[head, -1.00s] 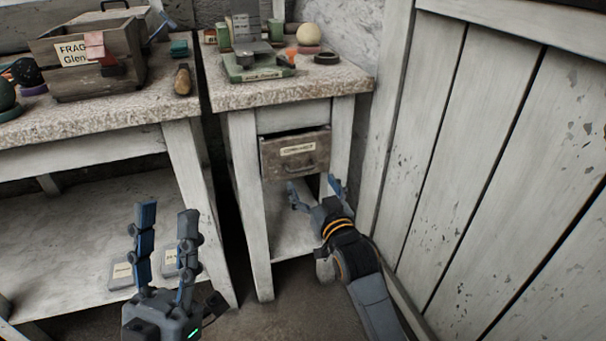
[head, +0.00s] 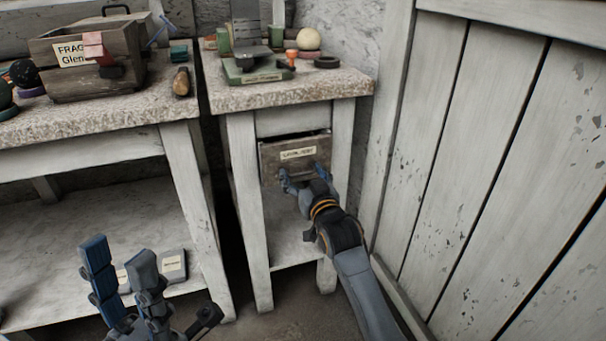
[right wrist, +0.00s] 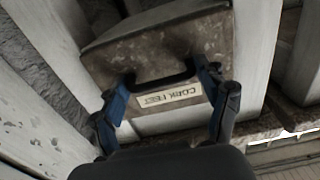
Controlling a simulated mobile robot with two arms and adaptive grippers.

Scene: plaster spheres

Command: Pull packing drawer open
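The packing drawer (head: 268,164) is a worn brown drawer front with a pale label, set under the small right-hand bench. A dark gap shows along its top edge. In the right wrist view the drawer (right wrist: 105,62) carries a label reading "CORK FEET" and a dark handle (right wrist: 163,83). My right gripper (head: 304,175) is at the lower part of the drawer front. In the wrist view its fingers (right wrist: 165,72) are spread, one near each end of the handle; contact is unclear. My left gripper (head: 118,253) is open and empty at the lower left, away from the drawer.
The small bench top (head: 295,91) holds a green device (head: 258,74), a pale sphere (head: 308,40) and a dark ring (head: 326,62). A wooden crate (head: 75,80) stands on the left bench. A white plank wall (head: 480,150) bounds the right side, close to my right arm.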

